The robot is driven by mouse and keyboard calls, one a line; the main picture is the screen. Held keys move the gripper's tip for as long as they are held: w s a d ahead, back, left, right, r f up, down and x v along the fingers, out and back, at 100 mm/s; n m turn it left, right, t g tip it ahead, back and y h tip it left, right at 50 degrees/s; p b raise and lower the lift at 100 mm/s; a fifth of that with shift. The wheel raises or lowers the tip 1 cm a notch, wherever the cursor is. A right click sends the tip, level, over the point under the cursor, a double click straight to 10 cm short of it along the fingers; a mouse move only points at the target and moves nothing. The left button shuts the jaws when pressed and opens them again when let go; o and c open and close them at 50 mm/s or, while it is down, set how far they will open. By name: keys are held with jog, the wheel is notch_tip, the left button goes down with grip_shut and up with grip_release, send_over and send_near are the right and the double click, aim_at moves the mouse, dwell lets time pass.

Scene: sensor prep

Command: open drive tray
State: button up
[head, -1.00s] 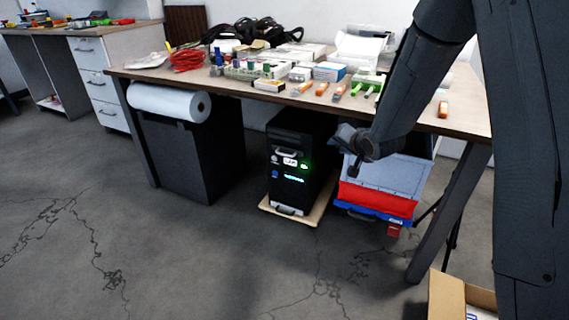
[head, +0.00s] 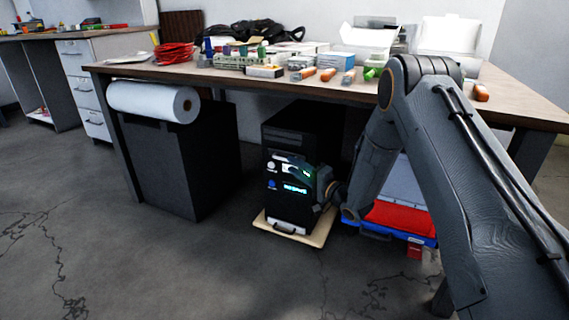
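The black computer tower (head: 285,140) stands on the floor under the workbench, its front towards me. Its front carries a small light drive-tray area (head: 287,168), a blue lit display (head: 295,189) and a silver handle low down (head: 285,227). My gripper (head: 308,177) is at the right side of the tower's front, level with the drive tray and display, and covers part of them. Its fingers are small and dark here, so I cannot tell whether they are open, shut or touching the tray. I cannot see the tray standing out from the tower.
The tower rests on a pale wooden board (head: 299,235). A blue and red bin (head: 397,217) stands to its right, partly behind my arm. A dark cabinet (head: 185,160) with a white roll (head: 153,101) is to the left. The workbench top (head: 135,74) overhangs the tower. Floor in front is clear.

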aim_at(283, 159)
jog(key=b+x, duration=0.2)
jog(key=x, duration=0.4)
jog(key=shift+w+a, duration=0.1)
jog(key=shift+a, duration=0.15)
grip_shut()
